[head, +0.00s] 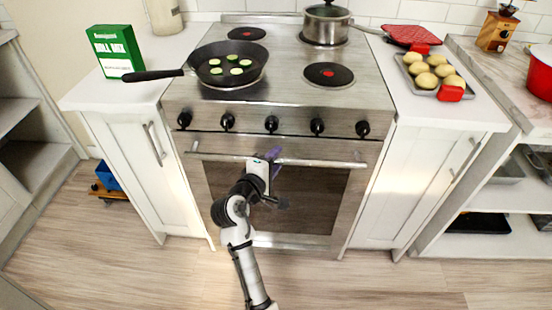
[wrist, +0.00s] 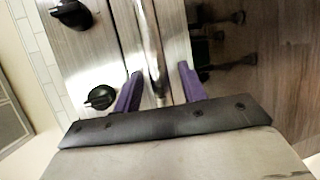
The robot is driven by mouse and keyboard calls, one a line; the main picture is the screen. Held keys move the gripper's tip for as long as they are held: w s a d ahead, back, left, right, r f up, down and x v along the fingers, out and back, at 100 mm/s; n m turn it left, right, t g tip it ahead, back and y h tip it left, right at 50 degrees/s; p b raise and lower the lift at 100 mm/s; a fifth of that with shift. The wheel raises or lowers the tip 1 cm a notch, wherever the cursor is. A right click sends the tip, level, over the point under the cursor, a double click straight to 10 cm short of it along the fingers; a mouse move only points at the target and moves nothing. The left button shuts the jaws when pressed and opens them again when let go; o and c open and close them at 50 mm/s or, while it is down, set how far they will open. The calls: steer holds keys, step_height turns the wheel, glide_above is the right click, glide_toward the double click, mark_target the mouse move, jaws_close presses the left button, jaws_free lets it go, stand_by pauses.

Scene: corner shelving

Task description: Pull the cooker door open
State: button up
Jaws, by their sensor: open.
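The cooker door (head: 300,195) is shut, a steel-framed panel with a dark glass window. Its long horizontal handle (head: 330,162) runs across the top of the door. My gripper (head: 272,156) is at the middle of the handle, in front of the door. In the wrist view, the handle (wrist: 152,45) runs between the two purple fingers of my open gripper (wrist: 160,72). There is a gap on each side, and I see no clear contact. The dark door window also shows on the right of the wrist view (wrist: 265,60).
Black knobs (head: 271,124) line the panel just above the handle. A frying pan (head: 230,68) and a pot (head: 326,24) stand on the hob. White cabinets (head: 130,150) flank the cooker. The wooden floor (head: 350,275) before the door looks clear except for my arm.

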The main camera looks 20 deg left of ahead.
steer(key=shift+w, duration=0.4)
steer(key=shift+c, duration=0.2)
